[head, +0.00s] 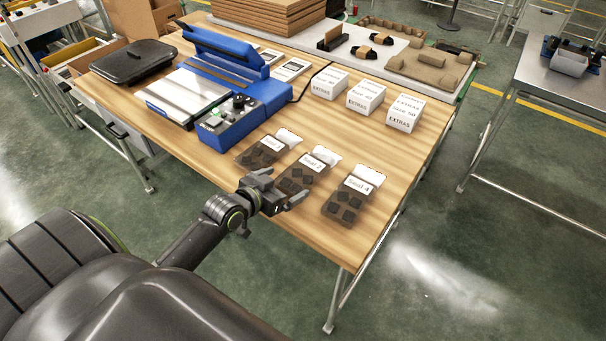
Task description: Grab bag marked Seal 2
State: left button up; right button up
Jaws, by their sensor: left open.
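The bag marked Seal 2 (296,179) lies flat on the wooden table, the middle of three dark bags with white labels. Its label reads "Seal 2" and its white top end points away from me. My left gripper (281,187) is open and empty at the near end of this bag, its fingers covering part of the near edge. I cannot tell whether it touches the bag. A bag marked Seal 4 (345,204) lies to the right. Another bag (258,155) lies to the left, its label too small to read surely. My right gripper is not in view.
A blue sealing machine (228,124) stands on the table behind the bags to the left, beside a black tray (134,62). White boxes marked Extras (364,98) stand behind the bags. The right front part of the wooden table (404,150) is clear.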

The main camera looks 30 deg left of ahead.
aim_at(295, 179)
pick_arm(q)
jog(key=shift+x, duration=2.6)
jog(key=shift+s+d+f, duration=0.1)
jog(key=c, duration=0.9)
